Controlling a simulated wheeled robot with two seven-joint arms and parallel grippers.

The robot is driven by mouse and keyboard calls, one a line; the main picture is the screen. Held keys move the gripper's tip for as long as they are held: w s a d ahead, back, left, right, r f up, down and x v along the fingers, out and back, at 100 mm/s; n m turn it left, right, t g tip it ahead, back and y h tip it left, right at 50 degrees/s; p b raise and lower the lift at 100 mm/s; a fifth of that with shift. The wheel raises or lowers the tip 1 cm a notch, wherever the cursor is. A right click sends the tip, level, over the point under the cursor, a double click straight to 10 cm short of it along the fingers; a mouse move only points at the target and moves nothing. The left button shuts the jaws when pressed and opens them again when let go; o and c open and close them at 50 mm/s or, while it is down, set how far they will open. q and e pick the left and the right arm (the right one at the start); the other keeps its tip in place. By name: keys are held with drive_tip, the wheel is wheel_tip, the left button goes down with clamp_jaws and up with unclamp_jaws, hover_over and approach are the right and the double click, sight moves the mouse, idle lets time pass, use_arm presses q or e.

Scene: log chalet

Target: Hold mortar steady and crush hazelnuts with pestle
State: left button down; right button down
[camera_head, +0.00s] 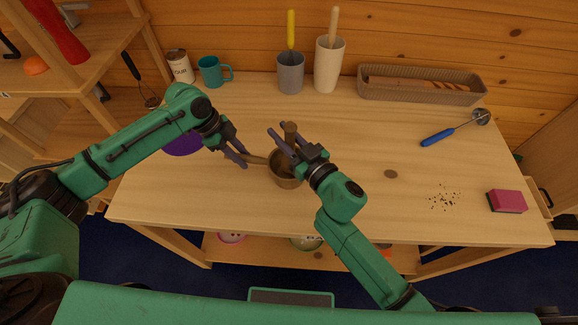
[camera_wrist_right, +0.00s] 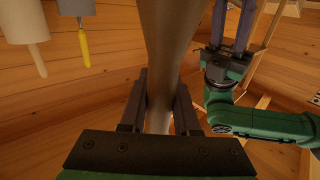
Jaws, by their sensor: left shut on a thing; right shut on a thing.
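The brown mortar (camera_head: 284,180) stands on the wooden table near its front edge, left of the middle. A short handle sticks out from its left side. My left gripper (camera_head: 243,159) is shut on this handle. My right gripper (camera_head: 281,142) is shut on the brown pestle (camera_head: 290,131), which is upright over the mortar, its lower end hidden. In the right wrist view the pestle (camera_wrist_right: 168,50) passes between the fingers. The inside of the mortar is mostly hidden by my right gripper, and I cannot make out hazelnuts in it.
A purple bowl (camera_head: 183,144) sits left, partly behind my left arm. A teal mug (camera_head: 212,72), a can (camera_head: 180,66), two utensil holders and a basket (camera_head: 420,92) line the back. Right are a blue-handled tool (camera_head: 438,136), dark crumbs (camera_head: 444,198) and a pink sponge (camera_head: 507,201).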

drive_tip(key=shift+w+d, duration=0.1)
drive_tip(key=shift+w, duration=0.7)
idle(0.7)
wheel_tip(320, 180, up, 6)
idle(1.7)
idle(0.3)
